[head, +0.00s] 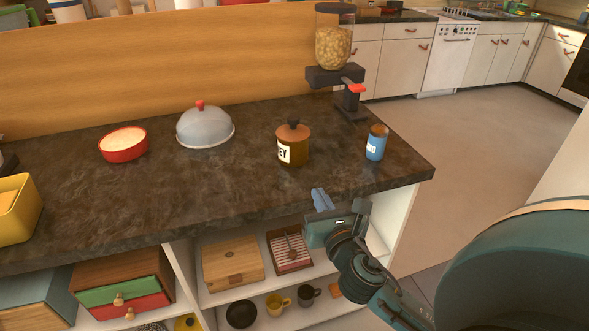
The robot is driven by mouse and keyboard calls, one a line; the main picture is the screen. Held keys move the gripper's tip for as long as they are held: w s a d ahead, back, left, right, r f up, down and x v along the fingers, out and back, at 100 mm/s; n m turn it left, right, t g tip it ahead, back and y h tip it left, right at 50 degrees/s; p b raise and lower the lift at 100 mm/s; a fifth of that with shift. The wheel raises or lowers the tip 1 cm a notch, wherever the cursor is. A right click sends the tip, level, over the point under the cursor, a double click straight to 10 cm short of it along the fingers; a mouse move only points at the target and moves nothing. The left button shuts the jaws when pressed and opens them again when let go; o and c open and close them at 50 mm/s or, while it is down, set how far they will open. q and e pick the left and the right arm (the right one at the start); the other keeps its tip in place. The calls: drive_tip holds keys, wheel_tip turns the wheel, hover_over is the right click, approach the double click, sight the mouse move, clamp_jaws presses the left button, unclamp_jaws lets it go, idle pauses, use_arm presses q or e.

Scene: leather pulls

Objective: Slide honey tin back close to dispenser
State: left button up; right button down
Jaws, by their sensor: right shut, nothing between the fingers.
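The honey tin (294,146) is a brown round tin with a dark knobbed lid and a white label whose visible letters end in "EY". It stands upright on the dark counter. The dispenser (334,48), a clear hopper of pale pieces on a black stand with a red lever, stands behind it and to its right, near the back edge. A gap of counter lies between them. My right gripper (321,199) is shut and empty, at the counter's front edge, in front of and slightly right of the tin, not touching it. My left gripper is not in view.
A blue jar (375,144) stands right of the tin, near the counter's right end. A grey dome with a red knob (205,127) and a red bowl (123,145) stand to the left. A wooden panel (150,70) backs the counter (220,187). Shelves below hold boxes and mugs.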

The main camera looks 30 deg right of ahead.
use_arm(q)
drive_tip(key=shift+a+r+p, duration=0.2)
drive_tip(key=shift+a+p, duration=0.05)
drive_tip(key=shift+p, duration=0.25)
use_arm(e)
approach(299, 150)
drive_tip(key=shift+n, duration=0.4)
drive_tip(key=x, duration=0.7)
drive_tip(key=shift+f, duration=0.1)
